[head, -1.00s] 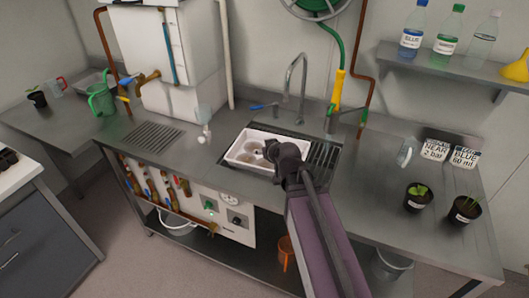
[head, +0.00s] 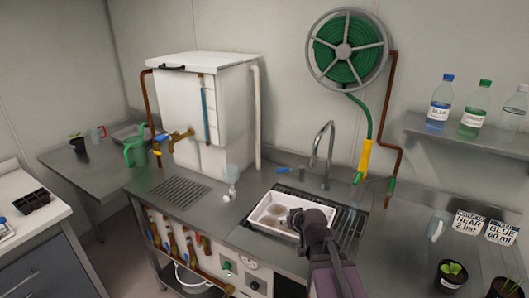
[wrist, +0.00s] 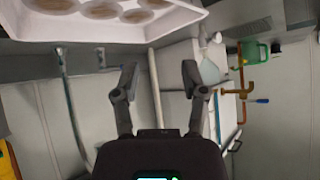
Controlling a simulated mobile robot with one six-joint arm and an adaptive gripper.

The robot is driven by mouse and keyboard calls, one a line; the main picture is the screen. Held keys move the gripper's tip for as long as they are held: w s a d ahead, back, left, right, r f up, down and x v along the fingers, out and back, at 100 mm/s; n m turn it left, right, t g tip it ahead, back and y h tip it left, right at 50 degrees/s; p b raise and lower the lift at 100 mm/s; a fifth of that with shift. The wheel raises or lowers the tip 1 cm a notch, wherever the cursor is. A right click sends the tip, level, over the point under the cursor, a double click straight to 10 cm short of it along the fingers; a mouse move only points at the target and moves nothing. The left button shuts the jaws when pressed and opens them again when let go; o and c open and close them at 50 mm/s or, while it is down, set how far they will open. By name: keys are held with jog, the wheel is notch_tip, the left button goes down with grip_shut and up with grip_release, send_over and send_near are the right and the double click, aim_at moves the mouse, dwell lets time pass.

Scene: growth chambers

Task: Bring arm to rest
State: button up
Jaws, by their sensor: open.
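My gripper (wrist: 159,80) shows in the wrist view with its two fingers apart and nothing between them. In the head view my arm reaches up from the bottom edge, and its wrist end covers the right corner of a white tray (head: 254,221). The fingers themselves are hidden there. The white tray with round brownish wells sits over the sink area of the steel counter. It also shows at the top left of the wrist view (wrist: 100,31).
A tap (head: 322,150) stands behind the tray, with a green and yellow hose (head: 366,155) to its right. A white tank (head: 203,110) stands to the left. Potted seedlings (head: 451,274) stand on the right. A drain grille (head: 180,190) is clear.

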jog(key=s+f+g, duration=0.1)
jog(key=s, duration=0.1)
jog(key=s+f+g, duration=0.2)
jog(key=s+d+f+g+h, duration=0.1)
jog(key=s, duration=0.2)
jog(key=shift+f+m+g, duration=0.3)
jog(key=s+d+f+m+g+h, duration=0.1)
jog(key=s+d+g+h, duration=0.1)
jog(key=s, duration=0.6)
jog(key=d+g, duration=0.1)
jog(key=g, duration=0.1)
jog(key=shift+f+g, duration=0.3)
jog(key=shift+f, duration=0.05)
